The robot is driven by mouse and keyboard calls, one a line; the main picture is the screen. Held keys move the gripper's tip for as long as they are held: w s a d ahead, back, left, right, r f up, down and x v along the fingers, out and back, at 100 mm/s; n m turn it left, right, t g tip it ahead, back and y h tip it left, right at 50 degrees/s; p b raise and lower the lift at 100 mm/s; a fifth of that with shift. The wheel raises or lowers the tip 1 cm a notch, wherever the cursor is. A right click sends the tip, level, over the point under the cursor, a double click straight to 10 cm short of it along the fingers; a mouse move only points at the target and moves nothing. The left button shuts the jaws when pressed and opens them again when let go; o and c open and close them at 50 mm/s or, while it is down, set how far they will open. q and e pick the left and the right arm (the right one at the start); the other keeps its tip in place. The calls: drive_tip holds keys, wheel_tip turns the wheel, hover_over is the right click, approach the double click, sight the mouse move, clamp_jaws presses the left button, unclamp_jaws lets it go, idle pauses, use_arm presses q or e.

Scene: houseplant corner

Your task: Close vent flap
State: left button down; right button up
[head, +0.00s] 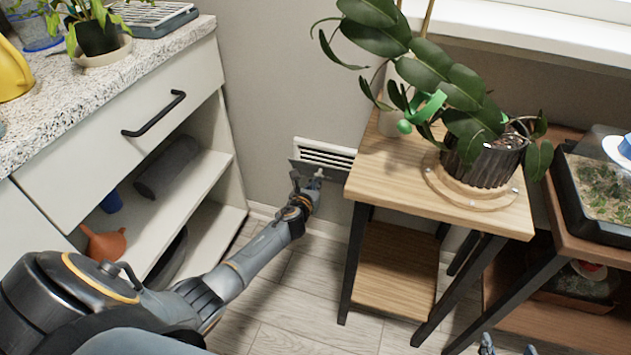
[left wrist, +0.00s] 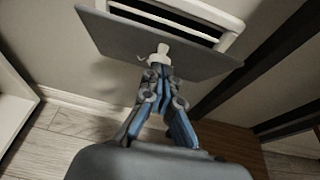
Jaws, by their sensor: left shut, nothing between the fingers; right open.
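The white wall vent (head: 326,152) is low on the wall between the cabinet and the wooden plant stand. Its slats show behind and above the grey flap (head: 300,166), which stands out from the vent, so the vent is open. In the left wrist view the flap (left wrist: 120,38) is a flat plate with a small white knob (left wrist: 160,54). My left gripper (head: 305,187) is at the flap. Its fingertips (left wrist: 158,70) are shut together at the knob with nothing between them; I cannot tell if they touch it. My right gripper (head: 507,348) is open and empty at the bottom edge.
The wooden plant stand (head: 392,172) with a potted rubber plant (head: 484,160) is close on the right of the vent. The cabinet (head: 125,130) with open shelves is on the left. A terrarium (head: 600,190) is at far right. Floor (head: 290,290) is clear between cabinet and stand.

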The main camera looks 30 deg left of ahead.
sight(319, 174)
use_arm(q)
drive_tip(key=shift+w+a+r+p, duration=0.25)
drive_tip(key=shift+w+r+p, duration=0.8)
drive_tip(key=shift+w+r, duration=0.05)
drive_tip(key=shift+w+a+r, duration=0.15)
drive_tip(key=shift+w+r, duration=0.3)
drive_tip(key=shift+w, duration=0.2)
drive_tip(key=shift+w+a+r, duration=0.15)
drive_tip(key=shift+w+r, duration=0.15)
drive_tip(key=shift+w, duration=0.2)
drive_tip(key=shift+w+a+r, duration=0.1)
drive_tip(key=shift+w+r, duration=0.05)
drive_tip(key=shift+w, duration=0.35)
use_arm(e)
drive_tip(key=s+d+f+g+h, duration=0.1)
drive_tip(key=s+d+f+g, duration=0.1)
drive_tip(key=s, duration=0.4)
drive_tip(key=s+d+f+g+h, duration=0.1)
drive_tip(key=s+d+f+g, duration=0.1)
drive_tip(key=s+f+g, duration=0.2)
drive_tip(key=shift+s+g, duration=0.8)
drive_tip(key=shift+s, duration=0.1)
